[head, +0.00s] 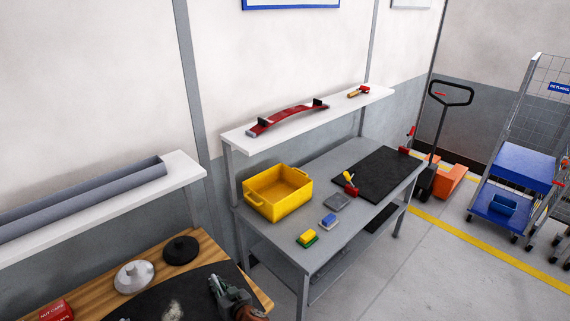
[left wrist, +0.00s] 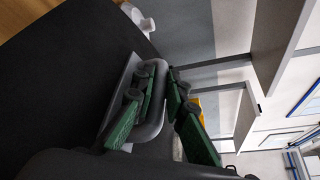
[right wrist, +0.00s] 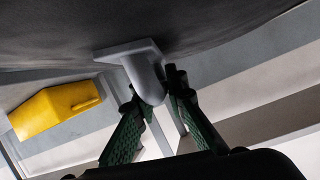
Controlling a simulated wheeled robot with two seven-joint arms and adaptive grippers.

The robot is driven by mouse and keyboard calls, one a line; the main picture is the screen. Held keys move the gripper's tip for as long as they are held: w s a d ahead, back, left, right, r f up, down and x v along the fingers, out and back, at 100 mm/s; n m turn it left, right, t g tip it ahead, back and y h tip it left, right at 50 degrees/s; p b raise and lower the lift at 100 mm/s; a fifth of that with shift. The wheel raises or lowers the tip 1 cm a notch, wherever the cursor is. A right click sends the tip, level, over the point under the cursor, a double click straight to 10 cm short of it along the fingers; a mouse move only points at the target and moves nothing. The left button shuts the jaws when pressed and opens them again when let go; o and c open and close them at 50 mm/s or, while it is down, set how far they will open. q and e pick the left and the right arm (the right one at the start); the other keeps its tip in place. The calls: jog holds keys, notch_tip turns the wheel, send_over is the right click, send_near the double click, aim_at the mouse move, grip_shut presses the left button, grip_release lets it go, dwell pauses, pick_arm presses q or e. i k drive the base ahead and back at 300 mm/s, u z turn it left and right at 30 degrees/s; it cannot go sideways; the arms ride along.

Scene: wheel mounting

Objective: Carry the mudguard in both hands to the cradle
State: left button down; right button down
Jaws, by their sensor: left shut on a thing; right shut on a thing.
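The mudguard appears as a broad dark curved sheet (head: 135,302) at the bottom of the head view, and its black surface fills much of the left wrist view (left wrist: 60,75) and the top of the right wrist view (right wrist: 190,22). My left gripper (left wrist: 156,75) is shut on a grey looped handle on it; this gripper is outside the head view. My right gripper (head: 217,284) is shut on a grey handle (right wrist: 143,68) on the mudguard. A red curved holder with black end blocks (head: 290,118) lies on the far shelf; I cannot tell whether it is the cradle.
A wooden bench (head: 215,250) with a white disc (head: 134,276) and a black disc (head: 181,250) is close by. The grey table (head: 318,262) beyond holds a yellow bin (head: 279,192), a black mat (head: 378,172) and small items. Open floor lies to the right.

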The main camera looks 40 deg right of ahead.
aim_at(380, 169)
jog(key=z, duration=0.4)
jog(key=k, duration=1.05)
jog(key=z, duration=1.3)
jog(key=i, duration=0.8)
jog(key=z, duration=0.8)
jog(key=i, duration=0.9)
jog(key=z, duration=0.4)
jog(key=i, duration=1.75)
jog(key=u, duration=0.25)
jog(key=i, duration=0.85)
jog(key=u, duration=0.95)
jog(key=i, duration=0.55)
jog(key=u, duration=0.55)
